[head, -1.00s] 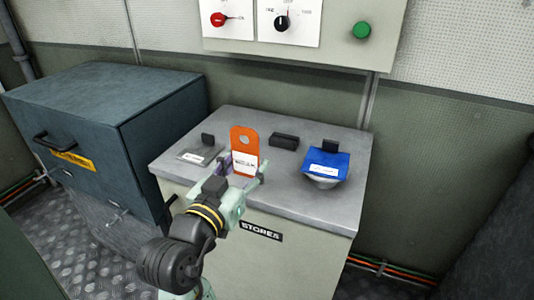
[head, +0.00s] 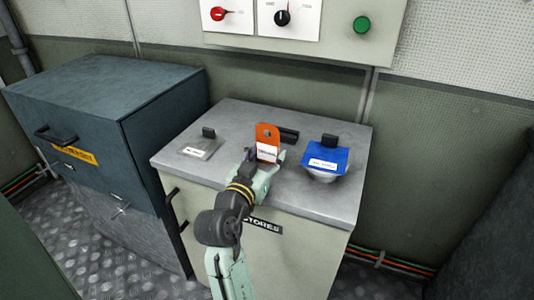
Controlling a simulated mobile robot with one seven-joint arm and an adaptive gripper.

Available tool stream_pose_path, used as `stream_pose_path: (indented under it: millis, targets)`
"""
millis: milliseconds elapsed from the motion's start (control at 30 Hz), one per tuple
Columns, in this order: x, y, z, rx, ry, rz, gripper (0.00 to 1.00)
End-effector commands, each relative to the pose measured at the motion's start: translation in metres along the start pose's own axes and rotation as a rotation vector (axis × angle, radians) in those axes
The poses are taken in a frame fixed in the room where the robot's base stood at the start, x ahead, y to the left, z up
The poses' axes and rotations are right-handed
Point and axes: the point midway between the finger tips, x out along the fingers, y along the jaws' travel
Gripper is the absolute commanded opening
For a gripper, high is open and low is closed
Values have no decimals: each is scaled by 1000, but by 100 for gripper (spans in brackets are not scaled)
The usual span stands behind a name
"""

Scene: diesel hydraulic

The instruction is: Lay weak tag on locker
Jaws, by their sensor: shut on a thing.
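An orange tag (head: 266,132) with a hole near its top and a white label stands upright in my gripper (head: 265,164). The label's print is too small to read. My gripper is shut on the lower part of the tag, above the grey top (head: 225,120) of the cream locker marked STORES (head: 264,226). My gripper hides the tag's bottom edge, so I cannot tell whether it touches the top.
On the locker top, a grey plate with a black block (head: 200,147) lies left. A black block (head: 289,135) sits behind the tag. A blue labelled piece (head: 326,157) on a pale round base stands right. A dark blue cabinet (head: 100,100) adjoins at left; a switch panel (head: 335,25) hangs above.

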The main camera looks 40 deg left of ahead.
Motion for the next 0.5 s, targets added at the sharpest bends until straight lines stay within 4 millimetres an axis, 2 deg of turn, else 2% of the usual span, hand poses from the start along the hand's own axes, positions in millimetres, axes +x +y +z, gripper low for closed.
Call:
stream_pose_path:
  millis: [167, 200, 500]
  targets:
    - [0, 0, 5, 0, 0, 1, 26]
    - [0, 0, 4, 0, 0, 1, 49]
    - [0, 0, 3, 0, 0, 1, 68]
